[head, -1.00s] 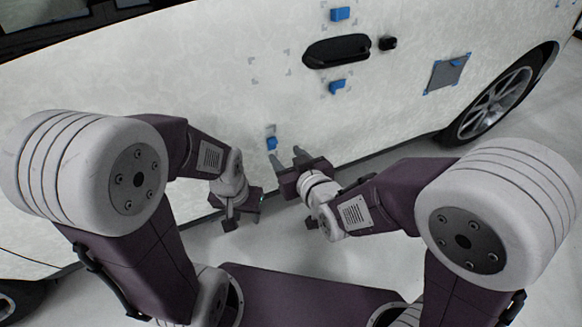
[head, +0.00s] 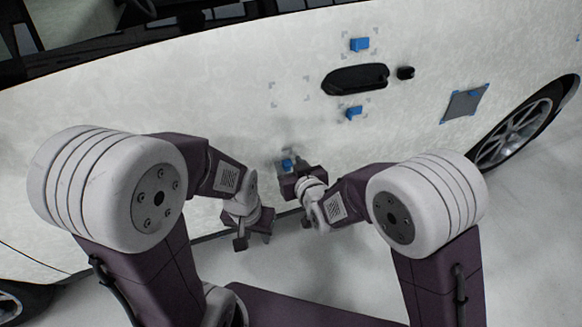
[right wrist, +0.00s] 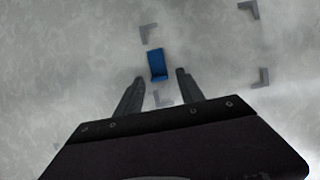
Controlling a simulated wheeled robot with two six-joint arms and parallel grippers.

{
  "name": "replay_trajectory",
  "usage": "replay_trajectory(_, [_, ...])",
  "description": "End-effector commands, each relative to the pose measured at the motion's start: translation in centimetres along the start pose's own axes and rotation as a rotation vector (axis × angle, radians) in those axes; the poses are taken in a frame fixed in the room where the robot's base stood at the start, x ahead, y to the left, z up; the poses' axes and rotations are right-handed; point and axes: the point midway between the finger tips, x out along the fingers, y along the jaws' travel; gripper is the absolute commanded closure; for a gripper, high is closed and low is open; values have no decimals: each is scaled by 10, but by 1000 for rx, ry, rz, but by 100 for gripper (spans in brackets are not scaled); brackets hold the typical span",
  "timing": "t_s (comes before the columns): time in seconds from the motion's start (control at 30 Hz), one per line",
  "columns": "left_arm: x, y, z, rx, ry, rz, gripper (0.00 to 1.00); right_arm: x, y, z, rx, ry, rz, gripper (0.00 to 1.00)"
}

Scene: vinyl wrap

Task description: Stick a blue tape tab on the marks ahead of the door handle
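A blue tape tab (head: 287,164) sits on the white door panel, low and left of the black door handle (head: 357,78). My right gripper (head: 288,163) is at this tab. In the right wrist view its two fingers (right wrist: 160,82) are apart, with the blue tab (right wrist: 157,64) just beyond and between the tips, not gripped. Grey corner marks (head: 289,92) left of the handle frame bare panel. My left gripper (head: 247,232) hangs lower, away from the panel; its fingers are too small to judge.
Blue tabs sit above (head: 359,44) and below (head: 353,112) the handle, within corner marks. A black lock piece (head: 405,73) is right of the handle. A grey taped patch (head: 465,102) is farther right, near the wheel (head: 515,132). The panel left of the marks is clear.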

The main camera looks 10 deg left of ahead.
Motion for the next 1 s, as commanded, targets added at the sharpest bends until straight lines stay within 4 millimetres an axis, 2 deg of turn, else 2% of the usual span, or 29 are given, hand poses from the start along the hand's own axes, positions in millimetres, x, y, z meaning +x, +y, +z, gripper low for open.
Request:
replay_trajectory(0.03, [0, 0, 0, 0, 0, 0, 64, 0, 0, 0, 0, 0, 0, 71])
replay_trajectory(0.13, [0, 0, 0, 0, 0, 0, 64, 0, 0, 0, 0, 0, 0, 99])
replay_trajectory(0.27, [0, 0, 0, 0, 0, 0, 64, 0, 0, 0, 0, 0, 0, 100])
replay_trajectory(0.3, [0, 0, 0, 0, 0, 0, 64, 0, 0, 0, 0, 0, 0, 85])
replay_trajectory(0.37, [0, 0, 0, 0, 0, 0, 64, 0, 0, 0, 0, 0, 0, 100])
replay_trajectory(1.0, [1, 0, 0, 0, 0, 0, 64, -7, 0, 3, 0, 0, 0, 100])
